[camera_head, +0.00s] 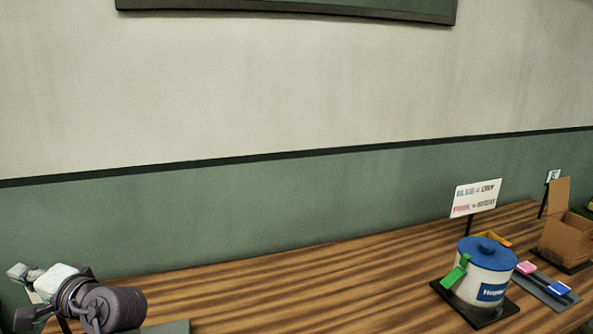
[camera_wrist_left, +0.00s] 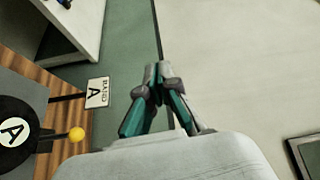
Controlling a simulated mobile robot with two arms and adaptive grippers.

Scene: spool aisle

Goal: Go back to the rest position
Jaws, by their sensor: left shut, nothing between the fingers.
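My left gripper (camera_head: 18,271) is at the lower left of the head view, above the table's left end, pointing left. In the left wrist view its two grey and teal fingers (camera_wrist_left: 158,70) meet at the tips, with nothing between them. My right gripper is in neither view.
The wooden table (camera_head: 330,281) has clear room in its middle. At its right stand a white pot with a blue lid (camera_head: 487,275), a sign (camera_head: 475,197), a cardboard box (camera_head: 567,240) and a tray with pink and blue pieces (camera_head: 545,285). A yellow ball knob (camera_wrist_left: 76,134) shows below.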

